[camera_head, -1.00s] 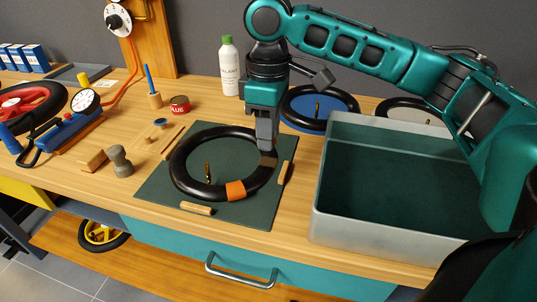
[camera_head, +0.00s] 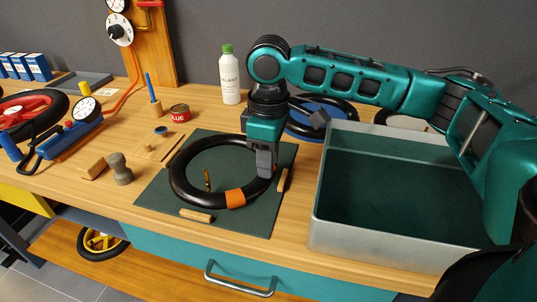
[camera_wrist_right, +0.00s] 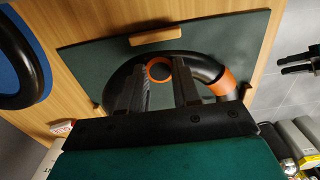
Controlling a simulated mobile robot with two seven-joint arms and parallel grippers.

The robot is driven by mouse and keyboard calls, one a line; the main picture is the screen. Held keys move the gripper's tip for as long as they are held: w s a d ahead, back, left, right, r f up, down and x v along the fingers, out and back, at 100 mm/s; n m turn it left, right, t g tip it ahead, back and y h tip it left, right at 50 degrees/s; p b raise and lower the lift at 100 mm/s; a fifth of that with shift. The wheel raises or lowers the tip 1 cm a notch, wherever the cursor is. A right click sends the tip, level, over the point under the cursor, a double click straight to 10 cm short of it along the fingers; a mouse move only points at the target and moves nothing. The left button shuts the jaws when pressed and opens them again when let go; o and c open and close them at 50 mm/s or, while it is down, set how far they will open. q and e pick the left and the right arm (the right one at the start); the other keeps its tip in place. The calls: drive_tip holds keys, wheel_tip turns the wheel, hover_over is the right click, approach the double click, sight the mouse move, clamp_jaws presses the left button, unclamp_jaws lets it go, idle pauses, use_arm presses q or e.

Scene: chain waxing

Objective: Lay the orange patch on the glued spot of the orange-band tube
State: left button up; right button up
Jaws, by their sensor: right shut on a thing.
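The orange-band tube (camera_head: 184,194), a black ring with an orange band (camera_head: 236,198), lies on the dark green mat (camera_head: 260,222). Its band also shows in the wrist view (camera_wrist_right: 221,82). My right gripper (camera_head: 265,172) points down at the tube's right side, beyond the band. In the wrist view its fingers (camera_wrist_right: 160,88) are shut on the small round patch (camera_wrist_right: 159,69), which shows an orange rim and dark middle. The patch appears at or just above the tube; I cannot tell if they touch. The glued spot is hidden. A dark two-pronged shape at the wrist view's right edge may be my left gripper (camera_wrist_right: 299,62).
A brass valve (camera_head: 207,180) stands inside the ring. Wooden blocks (camera_head: 196,215) edge the mat. A large grey bin (camera_head: 335,237) stands close on the right. A blue-disc wheel (camera_head: 305,130), sealant bottle (camera_head: 230,78) and glue can (camera_head: 180,113) stand behind.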

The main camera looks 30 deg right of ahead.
drive_tip(key=shift+s+a+f, duration=0.1)
drive_tip(key=shift+s+f, duration=0.15)
drive_tip(key=shift+f, duration=0.5)
drive_tip(key=o, duration=0.9)
drive_tip(key=shift+o, duration=0.5)
drive_tip(key=shift+w+r+b, duration=0.15)
drive_tip(key=shift+r+b, duration=0.1)
drive_tip(key=shift+b, duration=0.35)
wheel_tip(320, 180, up, 13)
drive_tip(key=p, duration=0.3)
drive_tip(key=shift+w, duration=0.2)
